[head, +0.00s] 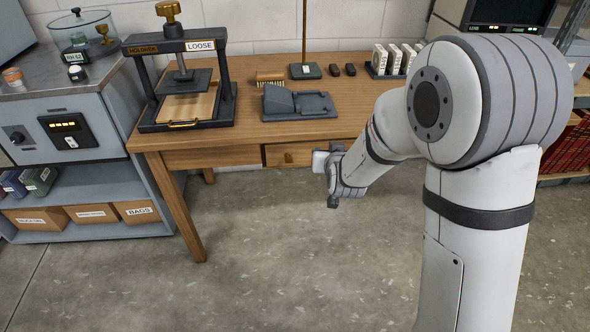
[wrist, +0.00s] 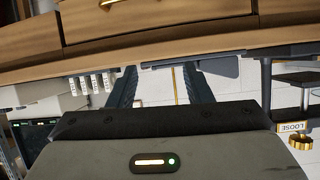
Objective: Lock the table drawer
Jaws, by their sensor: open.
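The wooden table (head: 245,111) has a drawer (head: 300,154) in its front, with a small brass fitting (head: 288,157) on it. I cannot tell if that is a pull or a lock, nor whether the drawer is fully closed. My gripper (head: 331,174) is in front of the drawer's right part and hides some of it. In the wrist view, tilted and upside down, the drawer front (wrist: 160,17) crosses the top, with part of a brass handle (wrist: 108,3). My gripper (wrist: 160,84) shows two dark fingers spread apart, with nothing held between them. No key is clearly visible.
On the table stand a black press (head: 184,118) labelled LOOSE, a dark grey tray (head: 300,115), a brush (head: 270,77) and a brass post on a dark base (head: 305,71). A grey cabinet (head: 60,110) is at left. The floor (head: 260,270) before the table is clear.

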